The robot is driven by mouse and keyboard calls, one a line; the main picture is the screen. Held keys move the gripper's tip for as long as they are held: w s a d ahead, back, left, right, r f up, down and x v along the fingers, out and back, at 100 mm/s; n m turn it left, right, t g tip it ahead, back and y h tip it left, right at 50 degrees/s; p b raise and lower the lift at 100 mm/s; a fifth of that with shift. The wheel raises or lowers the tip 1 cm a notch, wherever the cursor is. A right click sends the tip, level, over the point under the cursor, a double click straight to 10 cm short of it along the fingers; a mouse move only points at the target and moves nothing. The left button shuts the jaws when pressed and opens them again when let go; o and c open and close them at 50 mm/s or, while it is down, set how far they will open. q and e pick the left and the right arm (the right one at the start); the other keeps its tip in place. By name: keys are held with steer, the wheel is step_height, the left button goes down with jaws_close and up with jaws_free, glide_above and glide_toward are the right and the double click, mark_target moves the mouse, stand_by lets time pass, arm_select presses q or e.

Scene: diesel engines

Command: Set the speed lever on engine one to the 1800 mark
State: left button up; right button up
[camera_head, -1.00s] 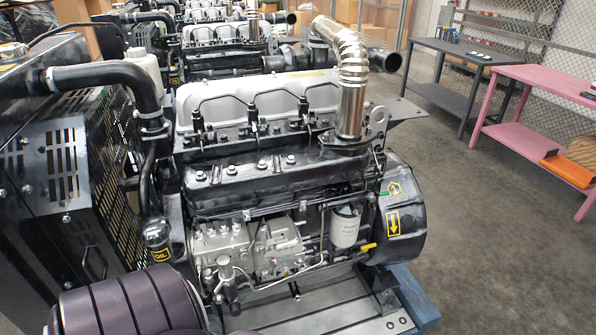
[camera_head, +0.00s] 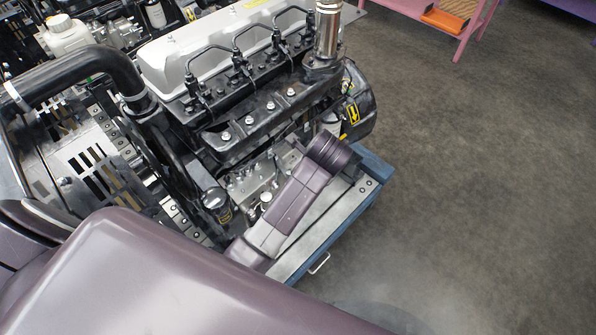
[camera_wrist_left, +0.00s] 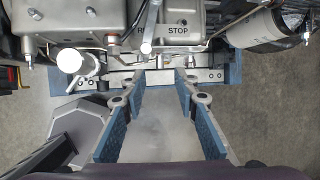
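Engine one (camera_head: 215,100) stands in the head view, with its silver pump housing (camera_head: 245,185) partly hidden by my left arm. In the left wrist view, a metal lever (camera_wrist_left: 150,28) hangs from this housing between a label partly covered, starting with R, and a STOP label. A white round knob (camera_wrist_left: 70,60) is to its left. I cannot tell which part is the speed lever, and no 1800 mark is readable. My left gripper (camera_wrist_left: 161,80) is open and empty, its blue-padded fingers below the lever and apart from it. The head view hides this gripper. My right gripper is not in view.
A white filter (camera_wrist_left: 257,32) sits right of the housing in the left wrist view. The engine rests on a blue-edged stand (camera_head: 372,170). A pink table (camera_head: 470,28) with an orange tray is behind. Bare floor lies to the right.

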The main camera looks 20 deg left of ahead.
arm_select(q)
steer(key=p+x, duration=0.1)
steer(key=x, duration=0.5)
steer(key=shift+f, duration=0.45)
jaws_close()
